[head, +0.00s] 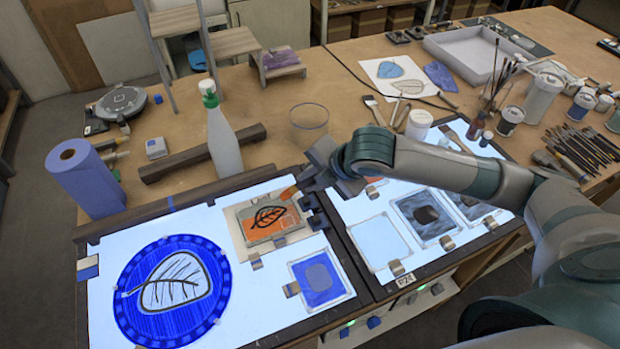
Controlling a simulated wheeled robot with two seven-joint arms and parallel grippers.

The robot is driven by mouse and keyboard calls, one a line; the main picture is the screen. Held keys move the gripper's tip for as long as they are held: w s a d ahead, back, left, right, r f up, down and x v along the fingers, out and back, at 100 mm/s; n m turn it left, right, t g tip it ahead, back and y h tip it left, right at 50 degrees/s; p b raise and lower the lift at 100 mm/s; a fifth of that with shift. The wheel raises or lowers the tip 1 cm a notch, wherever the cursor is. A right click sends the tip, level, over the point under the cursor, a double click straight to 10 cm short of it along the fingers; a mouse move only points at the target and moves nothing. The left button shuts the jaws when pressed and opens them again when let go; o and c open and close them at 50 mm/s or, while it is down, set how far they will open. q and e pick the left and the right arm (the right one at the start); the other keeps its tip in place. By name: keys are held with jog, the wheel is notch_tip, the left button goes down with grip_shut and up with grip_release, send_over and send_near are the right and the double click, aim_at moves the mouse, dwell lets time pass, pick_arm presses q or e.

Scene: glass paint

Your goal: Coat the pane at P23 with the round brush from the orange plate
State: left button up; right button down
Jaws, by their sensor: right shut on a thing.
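My right gripper (322,168) is shut on the round brush (289,192), of which only an orange-brown end shows at lower left of the jaws. This end is over the upper right corner of a framed pane (265,232) with orange paint and a black leaf on the left light table. I cannot tell whether it touches. A pale blue pane (378,243) lies on the right light table, above a small label (405,280) that may read P23. No separate orange plate can be made out. My left gripper is not in view.
A blue pane (320,280) and a round blue leaf piece (172,290) lie on the left light table. A white bottle (222,140), a clear glass (309,122) and a blue paper roll (85,178) stand behind. Grey panes (425,214) lie below my right arm.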

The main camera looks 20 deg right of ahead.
jog(key=shift+f, duration=0.15)
jog(key=shift+a, duration=0.15)
dwell(0.4)
jog(key=shift+a, duration=1.4)
jog(key=shift+s, duration=0.1)
jog(key=shift+a, duration=1.55)
jog(key=shift+a, duration=1.5)
jog(key=shift+a, duration=0.1)
